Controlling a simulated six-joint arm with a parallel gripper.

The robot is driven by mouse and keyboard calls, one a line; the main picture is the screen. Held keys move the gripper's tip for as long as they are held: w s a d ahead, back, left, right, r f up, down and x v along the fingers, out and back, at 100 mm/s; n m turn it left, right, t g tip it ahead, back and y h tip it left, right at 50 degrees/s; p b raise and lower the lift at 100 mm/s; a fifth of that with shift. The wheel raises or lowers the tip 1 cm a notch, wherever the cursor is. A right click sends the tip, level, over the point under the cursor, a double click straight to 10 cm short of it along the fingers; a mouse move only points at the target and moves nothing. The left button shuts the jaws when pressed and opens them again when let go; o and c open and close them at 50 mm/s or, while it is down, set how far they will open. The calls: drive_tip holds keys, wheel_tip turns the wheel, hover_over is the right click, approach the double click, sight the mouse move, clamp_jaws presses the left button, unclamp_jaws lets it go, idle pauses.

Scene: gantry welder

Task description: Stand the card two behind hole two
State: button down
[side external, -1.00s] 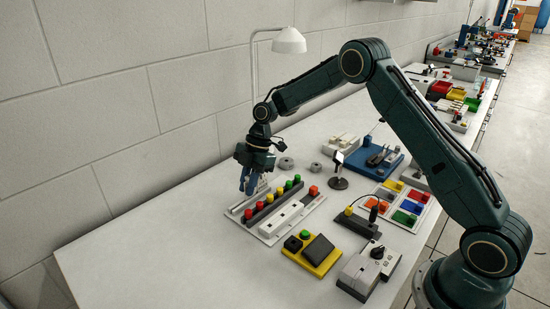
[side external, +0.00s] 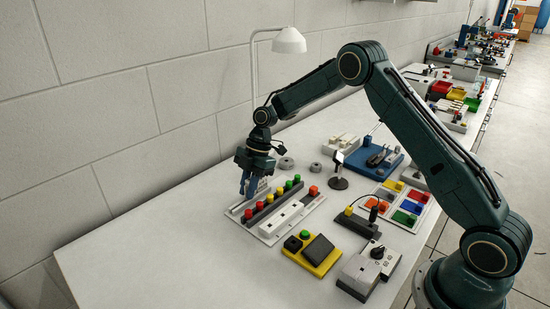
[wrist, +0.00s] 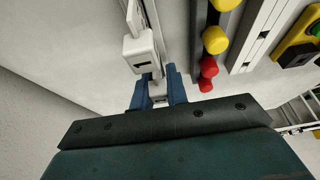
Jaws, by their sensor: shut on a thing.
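My gripper (side external: 246,184) points down at the left end of the white button-and-socket board (side external: 267,240), behind its row of knobs. In the wrist view, the blue fingers (wrist: 158,92) are close together with a narrow pale piece between them, which I take to be the card (wrist: 158,98). Most of it is hidden by the fingers, and its number cannot be read. A white block with a dark mark (wrist: 138,56) is just beyond the fingers, by a pale rail. The red knobs (wrist: 208,76) are to the right of the fingers. The holes cannot be made out clearly.
A dark strip with red, yellow and green knobs (side external: 270,204) runs along the board, with a white socket strip (side external: 281,219) in front. A yellow box (side external: 320,266) stands nearer. A lamp (side external: 289,41) stands behind by the wall. The table at front left is clear.

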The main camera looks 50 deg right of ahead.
idle(0.3)
drive_tip(key=c, duration=1.3)
unclamp_jaws()
drive_tip(key=shift+r, duration=0.1)
drive_tip(key=v, duration=1.3)
drive_tip(key=shift+d+r, duration=0.2)
drive_tip(key=shift+r, duration=0.05)
